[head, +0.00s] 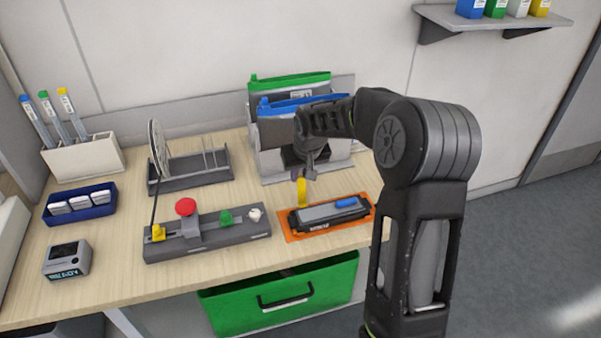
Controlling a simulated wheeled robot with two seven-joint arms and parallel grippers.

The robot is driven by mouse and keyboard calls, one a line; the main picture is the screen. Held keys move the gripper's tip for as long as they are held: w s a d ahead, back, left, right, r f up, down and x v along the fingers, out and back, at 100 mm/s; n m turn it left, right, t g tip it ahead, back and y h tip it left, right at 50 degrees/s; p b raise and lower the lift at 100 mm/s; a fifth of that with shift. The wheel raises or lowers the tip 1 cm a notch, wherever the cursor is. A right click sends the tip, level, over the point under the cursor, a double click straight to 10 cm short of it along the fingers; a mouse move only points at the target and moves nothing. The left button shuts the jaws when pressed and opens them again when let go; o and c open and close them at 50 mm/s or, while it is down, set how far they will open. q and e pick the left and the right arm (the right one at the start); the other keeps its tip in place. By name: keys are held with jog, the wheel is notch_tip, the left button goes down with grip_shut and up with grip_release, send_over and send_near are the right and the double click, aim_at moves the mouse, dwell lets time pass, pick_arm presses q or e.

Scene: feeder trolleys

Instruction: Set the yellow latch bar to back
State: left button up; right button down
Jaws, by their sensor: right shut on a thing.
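The yellow latch bar (302,193) stands roughly upright at the left end of a black and grey feeder unit (325,215), which lies on an orange mat (288,237). A small blue piece (346,202) sits on the unit's right part. My right gripper (303,177) reaches down from above and is shut on the top of the yellow bar. The fingertips are small in the picture, and the bar's foot is partly hard to make out. My left gripper is not in view.
A grey fixture with a red knob (186,206) and a yellow clip (158,233) stands to the left. Behind the gripper is a rack with green (290,80) and blue (300,101) topped pouches. A green drawer (235,307) is under the table's front edge.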

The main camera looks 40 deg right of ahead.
dwell(0.7)
jog(key=shift+s+a+b, duration=0.1)
jog(key=shift+s+b, duration=0.15)
jog(key=shift+b, duration=0.15)
jog(key=shift+s+a+r, duration=0.1)
jog(key=shift+s, duration=0.15)
jog(key=c, duration=1.3)
grip_release()
jog(key=shift+r, duration=0.1)
jog(key=shift+s+r, duration=0.2)
jog(key=shift+r, duration=0.3)
jog(key=b+v, duration=0.1)
jog(key=v, duration=0.5)
jog(key=shift+s+a+r, duration=0.1)
jog(key=shift+s+r, duration=0.1)
jog(key=shift+r, duration=0.05)
